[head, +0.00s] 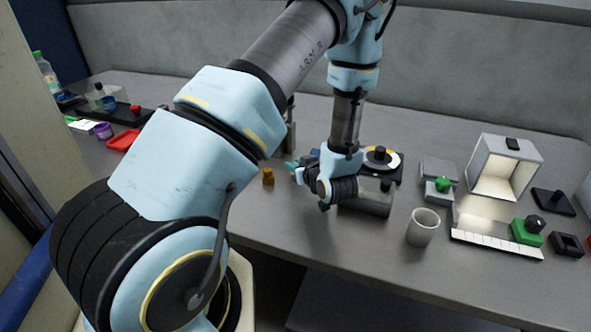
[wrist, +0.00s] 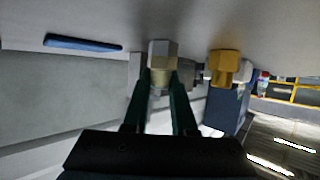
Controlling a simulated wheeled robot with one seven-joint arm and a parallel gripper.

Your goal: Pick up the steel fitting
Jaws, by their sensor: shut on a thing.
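The steel fitting (wrist: 162,52) is a grey metal piece with a hexagonal end. In the wrist view it sits between the tips of my gripper (wrist: 160,84), whose two dark green fingers are shut on it. Its hexagonal end sticks out past the fingertips, close to the grey bench surface; I cannot tell whether it touches it. In the head view my gripper (head: 293,167) is low over the bench, pointing left, and the steel fitting cannot be made out there.
A brass fitting (wrist: 224,66) stands close beside the steel one; it also shows in the head view (head: 268,176). A blue strip (wrist: 83,43) lies on the bench. A grey cup (head: 422,228) and a lit box (head: 505,168) stand to the right.

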